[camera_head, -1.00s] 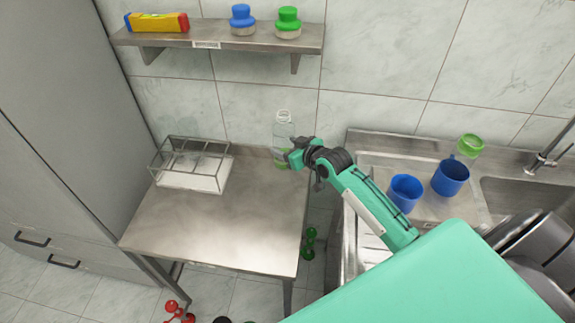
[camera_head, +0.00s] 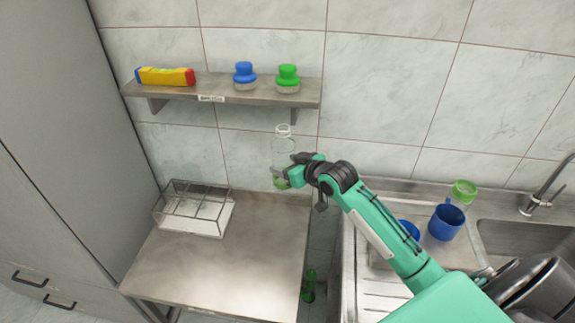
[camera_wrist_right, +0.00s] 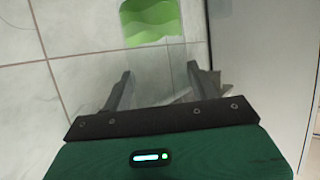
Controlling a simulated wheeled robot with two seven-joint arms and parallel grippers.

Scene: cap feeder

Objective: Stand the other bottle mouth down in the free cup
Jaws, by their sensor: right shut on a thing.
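A clear bottle with a green base (camera_head: 282,150) is upright, mouth up, in my right gripper (camera_head: 287,170), above the table's back edge. In the right wrist view the clear bottle (camera_wrist_right: 150,80) is between the two fingers, its green base towards the top. A blue cup (camera_head: 446,222) stands by the sink. A second clear bottle, green base up (camera_head: 464,189), tilts out of it, its mouth hidden. Another blue cup (camera_head: 410,229) is left of it, mostly hidden behind my right arm; its inside does not show. My left gripper is not in view.
A divided rack with thin frames (camera_head: 217,224) stands at the back left of the metal table (camera_head: 215,270). The rest of the tabletop is clear. A tap (camera_head: 541,200) stands by the sink.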

